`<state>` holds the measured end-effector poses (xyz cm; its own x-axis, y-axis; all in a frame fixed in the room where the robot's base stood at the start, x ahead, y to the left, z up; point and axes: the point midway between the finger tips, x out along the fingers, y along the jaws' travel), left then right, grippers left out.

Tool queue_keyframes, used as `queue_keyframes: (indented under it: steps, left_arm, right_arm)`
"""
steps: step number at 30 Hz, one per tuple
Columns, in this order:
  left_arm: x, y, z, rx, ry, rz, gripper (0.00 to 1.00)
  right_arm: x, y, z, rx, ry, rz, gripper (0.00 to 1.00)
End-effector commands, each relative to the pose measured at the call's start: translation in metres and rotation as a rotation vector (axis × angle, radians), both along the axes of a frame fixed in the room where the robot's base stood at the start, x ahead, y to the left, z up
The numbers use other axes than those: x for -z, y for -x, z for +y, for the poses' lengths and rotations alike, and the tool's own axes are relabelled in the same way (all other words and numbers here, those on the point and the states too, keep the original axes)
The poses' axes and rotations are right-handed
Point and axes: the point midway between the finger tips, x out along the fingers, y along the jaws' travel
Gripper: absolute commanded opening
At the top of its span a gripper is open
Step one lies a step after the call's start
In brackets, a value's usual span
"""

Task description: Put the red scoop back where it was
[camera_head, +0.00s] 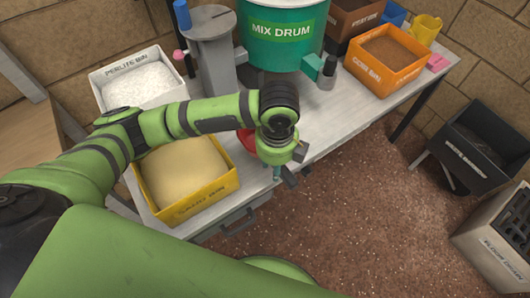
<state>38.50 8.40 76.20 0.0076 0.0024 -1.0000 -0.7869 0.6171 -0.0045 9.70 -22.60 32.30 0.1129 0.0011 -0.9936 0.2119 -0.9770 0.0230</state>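A red thing (247,140), likely the red scoop, shows in the head view behind my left wrist, at the right edge of the yellow bin of tan material (222,196). Most of it is hidden by my arm, so its shape and what it rests on cannot be told. My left gripper (288,168) reaches over the table's front edge, pointing down, just right of the red thing. Its fingers are small and partly hidden; whether they are open or hold the scoop cannot be told. My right gripper is not in view.
The table (330,125) also bears a white perlite bin (171,97), the green mix drum (262,51), an orange coir bin (398,79), a grey stand (212,60) and a yellow cup (425,28). A dark bin (452,157) and a pale crate (485,248) stand on the floor at right.

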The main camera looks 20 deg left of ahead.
Motion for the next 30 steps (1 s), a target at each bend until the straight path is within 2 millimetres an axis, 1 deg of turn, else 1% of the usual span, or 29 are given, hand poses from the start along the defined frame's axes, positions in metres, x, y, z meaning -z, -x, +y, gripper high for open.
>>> queue_keyframes:
  steps: [1,6,10,14,16,21,23,30]
  left_arm:
    - [0.009,-0.012,0.007,-0.008,-0.002,0.001,0.01]
    - [0.029,-0.043,0.024,-0.008,-0.002,-0.001,0.01]
    - [0.039,-0.058,0.031,-0.005,0.000,-0.002,0.01]
    - [0.043,-0.062,0.034,-0.003,0.001,-0.002,0.01]
    - [0.049,-0.062,0.034,-0.002,0.001,0.000,0.01]
    - [0.074,-0.061,0.034,-0.002,-0.001,0.001,0.01]
    - [0.080,-0.061,0.034,-0.002,0.001,0.000,0.01]
    - [0.082,-0.062,0.034,-0.002,0.000,-0.002,0.01]
  right_arm:
    - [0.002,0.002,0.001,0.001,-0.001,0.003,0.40]
    - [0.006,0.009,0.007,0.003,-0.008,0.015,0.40]
    - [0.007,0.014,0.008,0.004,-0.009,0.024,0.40]
    - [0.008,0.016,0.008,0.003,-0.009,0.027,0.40]
    - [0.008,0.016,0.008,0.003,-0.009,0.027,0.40]
    - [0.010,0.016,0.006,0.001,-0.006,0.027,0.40]
    - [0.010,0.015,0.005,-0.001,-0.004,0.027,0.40]
    - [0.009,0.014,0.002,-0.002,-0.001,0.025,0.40]
